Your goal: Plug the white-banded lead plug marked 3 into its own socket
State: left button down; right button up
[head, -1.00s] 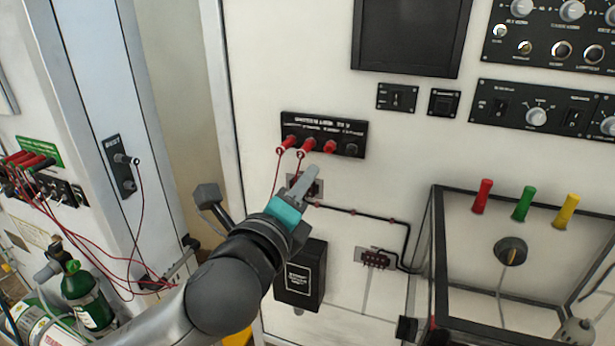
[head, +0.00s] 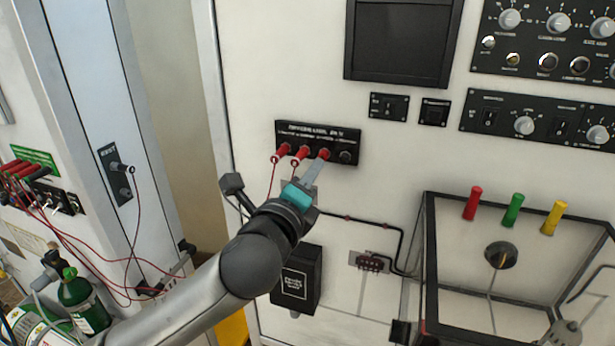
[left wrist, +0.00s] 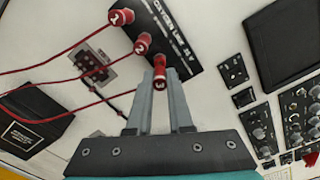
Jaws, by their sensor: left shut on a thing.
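The lead plug (left wrist: 160,84) is red with a pale-rimmed end, and its mark looks like 3. In the left wrist view it sits between the fingers of my left gripper (left wrist: 160,77), which is shut on it. A thin red lead runs off to the left. In the head view my left gripper (head: 317,167) is at the third position of the black socket panel (head: 318,132), by a red socket (head: 324,153). The fingers hide the plug there, so I cannot tell how far it is seated.
Plugs marked 1 (left wrist: 121,17) and 2 (left wrist: 143,42) sit in the positions to the left, with red leads hanging. A dark fourth socket (head: 345,157) is at the right. A black box (head: 297,280) is below. A dark-framed clear case (head: 430,260) stands at right.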

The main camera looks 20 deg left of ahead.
pick_arm(q)
jog(key=shift+w+p, duration=0.1)
jog(key=shift+p, duration=0.8)
dwell(1.4)
jog(key=shift+w+r, duration=0.1)
jog(key=shift+w, duration=1.2)
dwell(0.4)
jog(key=c, duration=0.7)
grip_release()
jog(key=shift+c, duration=0.2)
